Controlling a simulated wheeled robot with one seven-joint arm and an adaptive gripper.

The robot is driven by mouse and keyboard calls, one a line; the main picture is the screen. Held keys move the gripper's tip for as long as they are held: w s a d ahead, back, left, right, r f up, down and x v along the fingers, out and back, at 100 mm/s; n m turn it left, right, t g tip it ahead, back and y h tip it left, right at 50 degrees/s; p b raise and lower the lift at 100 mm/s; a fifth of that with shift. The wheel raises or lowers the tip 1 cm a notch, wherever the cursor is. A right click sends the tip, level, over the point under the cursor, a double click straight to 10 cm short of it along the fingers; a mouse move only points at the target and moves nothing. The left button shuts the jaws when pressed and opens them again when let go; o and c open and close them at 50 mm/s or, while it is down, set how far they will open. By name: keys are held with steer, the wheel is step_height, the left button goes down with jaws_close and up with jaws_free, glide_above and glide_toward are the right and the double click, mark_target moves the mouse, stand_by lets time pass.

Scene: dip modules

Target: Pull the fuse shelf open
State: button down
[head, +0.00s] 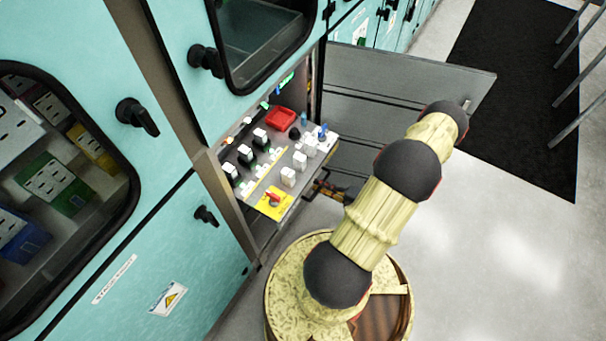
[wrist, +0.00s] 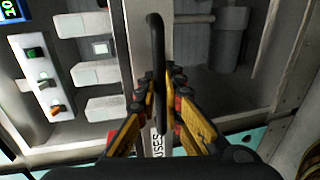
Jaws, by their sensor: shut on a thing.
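The fuse shelf (head: 312,170) is in the lower bay of the teal cabinet, carrying white and black modules, a red box and a yellow plate with a red switch. In the wrist view its pale front edge (wrist: 148,40) bears a label partly hidden by my gripper, ending in "USES". A black bar handle (wrist: 158,60) is on that front. My gripper (wrist: 158,88) has its yellow and black fingers on both sides of the handle, shut on it. In the head view my gripper (head: 328,189) is partly hidden behind my arm. How far out the shelf stands is hard to tell.
A grey door (head: 400,80) of the bay stands wide open behind my arm. A closed teal door with a black knob (head: 206,216) is at the lower left. A black mat (head: 520,90) lies on the floor at the right. The grey floor at lower right is clear.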

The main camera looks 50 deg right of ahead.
steer(key=f+v, duration=0.3)
steer(key=v, duration=1.1)
steer(key=shift+s, duration=0.3)
steer(key=shift+d, duration=0.1)
steer(key=c, duration=2)
jaws_free()
steer(key=shift+o, duration=0.2)
steer(key=v, duration=1.2)
steer(key=shift+d, duration=0.1)
